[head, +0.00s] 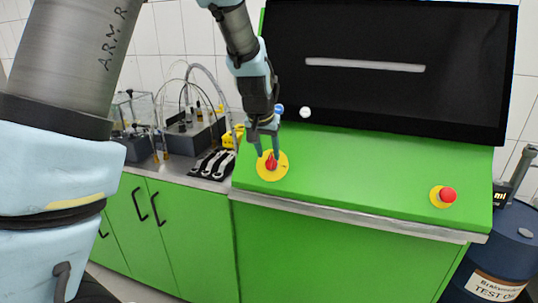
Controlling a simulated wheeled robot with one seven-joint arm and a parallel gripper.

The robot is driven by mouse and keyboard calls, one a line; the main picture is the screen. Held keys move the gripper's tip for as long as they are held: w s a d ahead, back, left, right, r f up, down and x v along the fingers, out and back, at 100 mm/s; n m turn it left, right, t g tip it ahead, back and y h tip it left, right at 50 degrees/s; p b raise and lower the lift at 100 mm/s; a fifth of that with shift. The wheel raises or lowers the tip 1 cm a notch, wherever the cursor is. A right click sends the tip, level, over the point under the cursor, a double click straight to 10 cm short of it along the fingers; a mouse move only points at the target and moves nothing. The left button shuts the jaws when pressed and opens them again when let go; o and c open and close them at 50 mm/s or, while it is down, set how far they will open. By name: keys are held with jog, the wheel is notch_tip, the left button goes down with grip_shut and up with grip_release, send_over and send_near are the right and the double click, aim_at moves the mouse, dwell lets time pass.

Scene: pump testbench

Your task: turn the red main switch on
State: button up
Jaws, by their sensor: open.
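The red main switch (271,162) is a small red knob on a round yellow plate (276,174), on the left part of the sloped green console. My gripper (267,155) points down at the switch from above. Its two fingers are open, one on each side of the knob's upper part as seen in the head view. I cannot tell whether the fingers touch the knob. The fingers hide part of the plate's upper edge. The switch's exact setting is too small to read.
A red emergency-type button (447,195) on a yellow base sits at the console's right. A large black screen (390,65) rises behind. A white knob (305,113) is near my gripper. Wrenches on a black mat (212,164) lie left. A blue barrel (505,245) stands right.

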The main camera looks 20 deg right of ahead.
aim_at(269, 160)
jog(key=shift+x, duration=1.5)
grip_shut()
